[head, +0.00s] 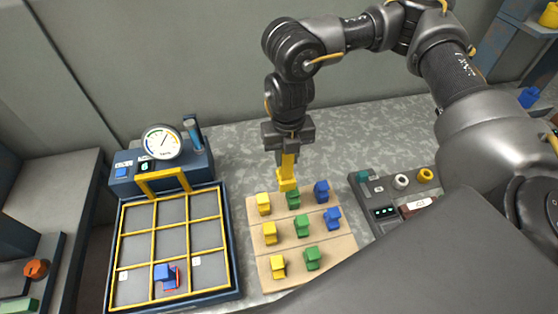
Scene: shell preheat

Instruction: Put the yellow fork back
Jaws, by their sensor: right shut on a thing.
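My right gripper (288,145) points down and is shut on a long yellow piece, the yellow fork (288,172). The fork hangs upright below the jaws, with a wider block at its lower end. That end is at the back edge of the wooden board (252,222), just behind the yellow and green blocks. I cannot tell whether it touches the board. My left gripper is not in view.
The board carries yellow (270,233), green (304,226) and blue (333,218) blocks in rows. At left stands a yellow-barred grid panel (154,246) with a gauge (161,142) and a blue block (163,272). A dark control box (384,212) stands at right.

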